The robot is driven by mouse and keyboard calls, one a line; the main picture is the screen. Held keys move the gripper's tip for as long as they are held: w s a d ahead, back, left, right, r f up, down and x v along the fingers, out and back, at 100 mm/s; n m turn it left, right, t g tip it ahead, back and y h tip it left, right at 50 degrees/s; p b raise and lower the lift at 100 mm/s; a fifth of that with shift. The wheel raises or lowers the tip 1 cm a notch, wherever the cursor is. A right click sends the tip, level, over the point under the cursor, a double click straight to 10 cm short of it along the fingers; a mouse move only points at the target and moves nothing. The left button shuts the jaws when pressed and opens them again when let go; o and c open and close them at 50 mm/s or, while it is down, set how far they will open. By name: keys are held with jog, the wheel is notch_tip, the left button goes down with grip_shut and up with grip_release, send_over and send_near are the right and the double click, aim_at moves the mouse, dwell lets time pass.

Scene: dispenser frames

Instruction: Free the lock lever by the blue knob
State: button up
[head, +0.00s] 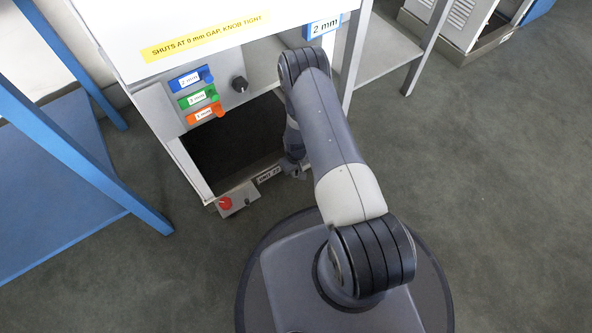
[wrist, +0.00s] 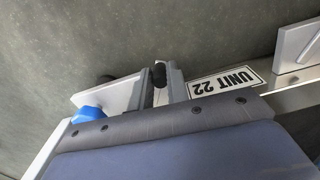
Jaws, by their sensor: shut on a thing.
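The blue knob (wrist: 88,113) sits at the left in the wrist view, on a pale plate (wrist: 112,93), partly hidden by my gripper's body. A black-tipped lever (wrist: 160,74) stands to its right, and I take it for the lock lever. My gripper (wrist: 162,86) is shut on this lever, with one grey finger on each side. In the head view my gripper (head: 294,172) is low at the dispenser's front, right of the unit label; the blue knob and the lever are hidden there.
A red knob (head: 225,203) sits on another plate at the dispenser's lower left. A "UNIT 22" label (wrist: 223,83) is on the bottom rail. Above are blue, green and orange tags (head: 198,96) and a black dial (head: 239,84). A blue-framed table (head: 70,150) stands left; open floor lies right.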

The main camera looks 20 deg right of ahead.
jog(key=shift+d, duration=0.15)
grip_shut()
jog(key=shift+w+d+n+b, duration=0.3)
jog(key=shift+d+n+b, duration=0.55)
jog(key=shift+n, duration=1.15)
jog(key=shift+w+d+n+b, duration=0.35)
jog(key=shift+d+n+b, duration=0.5)
jog(key=shift+n, duration=1.15)
jog(key=shift+w+d+n+b, duration=0.3)
jog(key=shift+d+n+b, duration=0.5)
jog(key=shift+n, duration=1.2)
jog(key=o, duration=0.8)
grip_release()
jog(key=shift+r, duration=0.15)
notch_tip(320, 180, up, 11)
jog(key=p, duration=0.4)
jog(key=shift+f+p, duration=0.2)
jog(key=shift+p, duration=0.15)
